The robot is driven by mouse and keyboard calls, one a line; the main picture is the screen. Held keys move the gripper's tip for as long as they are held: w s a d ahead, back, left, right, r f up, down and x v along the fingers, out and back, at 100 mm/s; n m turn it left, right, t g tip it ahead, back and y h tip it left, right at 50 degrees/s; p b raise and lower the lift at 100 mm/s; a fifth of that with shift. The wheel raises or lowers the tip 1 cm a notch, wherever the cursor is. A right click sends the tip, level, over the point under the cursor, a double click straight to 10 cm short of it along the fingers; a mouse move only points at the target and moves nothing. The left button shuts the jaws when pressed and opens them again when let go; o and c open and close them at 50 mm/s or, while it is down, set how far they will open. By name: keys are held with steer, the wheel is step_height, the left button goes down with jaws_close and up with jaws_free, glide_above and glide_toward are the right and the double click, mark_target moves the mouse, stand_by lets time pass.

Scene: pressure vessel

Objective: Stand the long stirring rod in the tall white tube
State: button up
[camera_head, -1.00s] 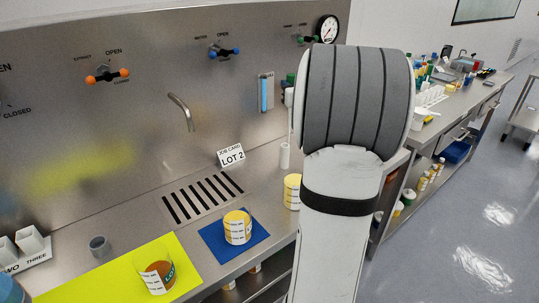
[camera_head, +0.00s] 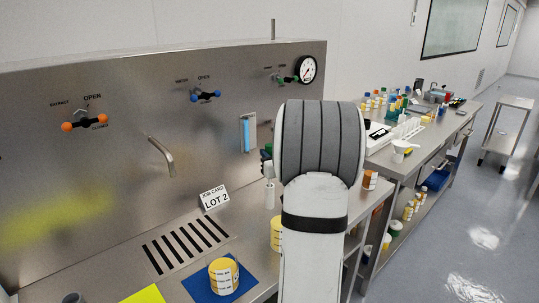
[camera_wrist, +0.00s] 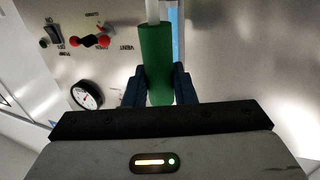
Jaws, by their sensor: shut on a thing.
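The tall white tube (camera_head: 269,196) stands upright on the steel bench, just left of my arm in the head view. My gripper (camera_wrist: 160,72) is shut on the green handle of the stirring rod (camera_wrist: 156,55) in the wrist view. The pale shaft runs from the handle toward the top edge of that picture. In the head view my arm hides most of the gripper and rod. A bit of green handle shows beside the arm, with a pale piece directly above the tube. I cannot tell whether the rod's end is inside the tube.
A steel panel with valves, a spout (camera_head: 161,155) and a blue level gauge (camera_head: 247,133) rises behind the tube. A job card (camera_head: 214,197) stands left of the tube. A second bench lies to the right.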

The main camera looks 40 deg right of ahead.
steer(key=shift+f, duration=0.15)
steer(key=o, duration=1)
steer(key=shift+r, duration=0.3)
steer(key=b+v, duration=0.1)
steer(key=v, duration=1.1)
steer(key=shift+f+b, duration=0.1)
steer(key=shift+b, duration=0.2)
